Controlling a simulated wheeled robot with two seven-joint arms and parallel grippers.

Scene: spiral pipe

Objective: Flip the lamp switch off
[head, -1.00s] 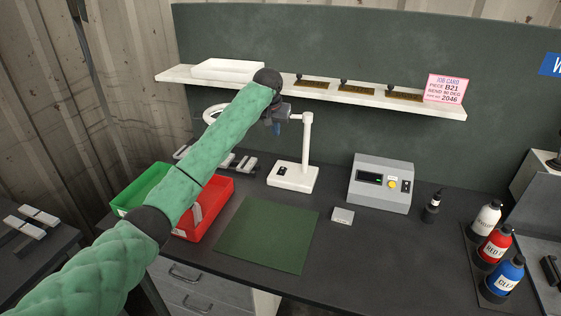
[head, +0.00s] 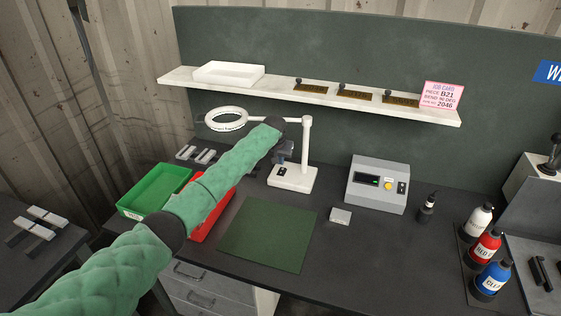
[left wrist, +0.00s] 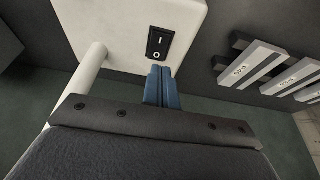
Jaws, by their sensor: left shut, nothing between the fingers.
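The white lamp (head: 307,150) stands on the bench with an upright post, a horizontal arm and a ring head (head: 226,119). Its square base also shows in the left wrist view (left wrist: 185,25). A black rocker switch (left wrist: 160,42), marked with a line and a circle, sits on the base; it is small in the head view (head: 282,170). My left gripper (head: 279,164) is above the base, beside the post. In the left wrist view its blue fingers (left wrist: 162,72) are shut and empty, close to the circle end of the switch; I cannot tell whether they touch. My right gripper is not in view.
A grey box with a display (head: 377,184) stands right of the lamp. A green mat (head: 268,235) lies in front. Green (head: 155,190) and red (head: 213,213) bins are at the left, partly behind my arm. A shelf (head: 350,101) runs behind, above the bench.

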